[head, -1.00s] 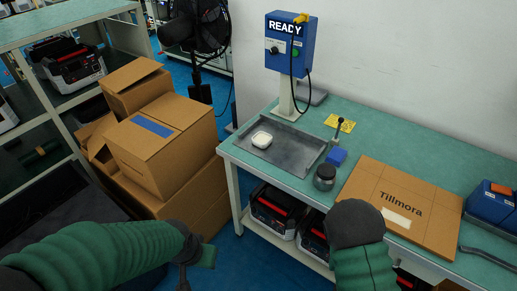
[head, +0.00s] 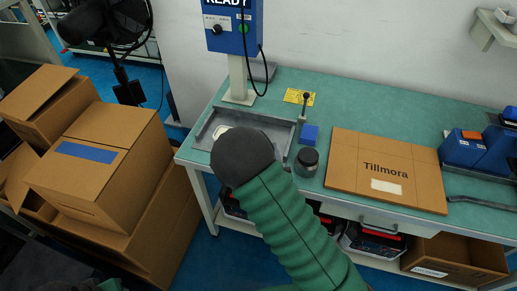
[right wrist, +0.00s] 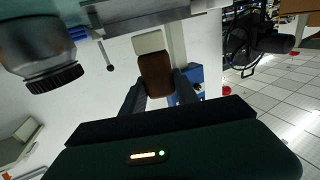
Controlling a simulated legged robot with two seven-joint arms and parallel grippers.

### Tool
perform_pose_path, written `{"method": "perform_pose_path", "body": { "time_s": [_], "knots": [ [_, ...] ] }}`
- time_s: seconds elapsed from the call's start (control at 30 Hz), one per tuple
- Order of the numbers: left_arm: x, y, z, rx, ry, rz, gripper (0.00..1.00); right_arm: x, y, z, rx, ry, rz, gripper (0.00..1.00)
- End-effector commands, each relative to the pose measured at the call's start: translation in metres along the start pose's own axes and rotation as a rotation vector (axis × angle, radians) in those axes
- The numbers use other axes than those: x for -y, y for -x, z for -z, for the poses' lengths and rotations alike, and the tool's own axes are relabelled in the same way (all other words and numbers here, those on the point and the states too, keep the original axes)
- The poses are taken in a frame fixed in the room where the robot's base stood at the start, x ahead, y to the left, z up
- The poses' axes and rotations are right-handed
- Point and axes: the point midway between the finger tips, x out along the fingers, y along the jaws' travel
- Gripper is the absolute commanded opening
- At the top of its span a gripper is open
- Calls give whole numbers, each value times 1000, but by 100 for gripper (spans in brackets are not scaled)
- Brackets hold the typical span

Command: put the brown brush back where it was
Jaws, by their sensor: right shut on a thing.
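The brown brush (right wrist: 155,72), with a brown body and a pale cream end, is in my right gripper (right wrist: 160,88), whose two dark fingers are shut on it in the right wrist view. That view is upside down. My left gripper is out of view.
Right of the tray stand a blue block (head: 309,134), a dark-lidded jar (head: 306,162) and a black-knobbed lever (head: 305,104). A flat Tillmora carton (head: 387,170) lies further right. A blue READY box (head: 233,28) stands behind the tray. Cartons (head: 95,160) are stacked at left.

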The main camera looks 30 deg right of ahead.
Motion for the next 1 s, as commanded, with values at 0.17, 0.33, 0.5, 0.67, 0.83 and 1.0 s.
{"method": "perform_pose_path", "body": {
  "time_s": [0.17,0.33,0.5,0.67,0.83,1.0],
  "knots": [
    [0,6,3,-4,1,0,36,7,-52,0,-3,1,1,0],
    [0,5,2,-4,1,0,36,11,-85,-5,0,0,3,0],
    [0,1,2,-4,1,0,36,14,-99,-22,6,4,3,0],
    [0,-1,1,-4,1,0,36,14,-99,-42,2,3,2,0],
    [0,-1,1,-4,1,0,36,14,-98,-42,2,1,2,0],
    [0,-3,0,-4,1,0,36,14,-98,-44,2,1,2,40]
  ]
}}
